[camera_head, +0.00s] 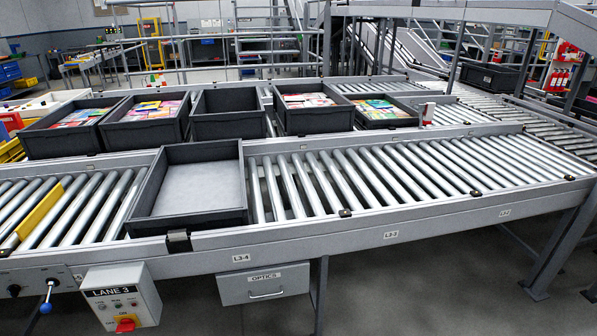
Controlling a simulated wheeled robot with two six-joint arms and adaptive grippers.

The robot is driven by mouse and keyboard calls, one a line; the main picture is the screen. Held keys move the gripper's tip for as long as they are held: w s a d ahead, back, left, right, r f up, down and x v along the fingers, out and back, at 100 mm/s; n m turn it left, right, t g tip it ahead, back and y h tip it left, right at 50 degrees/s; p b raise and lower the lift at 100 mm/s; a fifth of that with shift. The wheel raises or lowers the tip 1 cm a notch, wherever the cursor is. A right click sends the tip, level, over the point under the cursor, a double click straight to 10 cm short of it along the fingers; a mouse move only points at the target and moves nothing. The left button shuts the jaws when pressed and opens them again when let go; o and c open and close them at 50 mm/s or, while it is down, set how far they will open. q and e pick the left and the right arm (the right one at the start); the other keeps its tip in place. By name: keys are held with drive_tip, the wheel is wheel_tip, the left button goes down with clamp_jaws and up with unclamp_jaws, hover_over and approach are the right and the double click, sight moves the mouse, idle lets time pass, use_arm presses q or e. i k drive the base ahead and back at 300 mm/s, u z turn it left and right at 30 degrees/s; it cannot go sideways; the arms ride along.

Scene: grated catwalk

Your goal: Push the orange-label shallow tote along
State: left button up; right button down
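A shallow dark grey tote (190,222) sits on the near roller lane, left of the middle. It is empty, with a pale grey floor, and no orange label shows on the sides I can see. A second low tote (392,123) stands on the far lane with colourful flat items in it; no orange label is visible on it either. Neither of my grippers is in view.
Several deeper totes (228,127) stand in a row on the far lane. A yellow bar (40,212) lies across the near rollers at left. Bare rollers (400,170) stretch right of the empty tote. A LANE 3 control box (122,297) hangs in front.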

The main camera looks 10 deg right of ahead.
sight(203, 188)
drive_tip(key=z, duration=0.25)
drive_tip(key=i, duration=0.9)
drive_tip(key=u, duration=0.85)
drive_tip(key=i, duration=0.6)
drive_tip(key=u, duration=0.6)
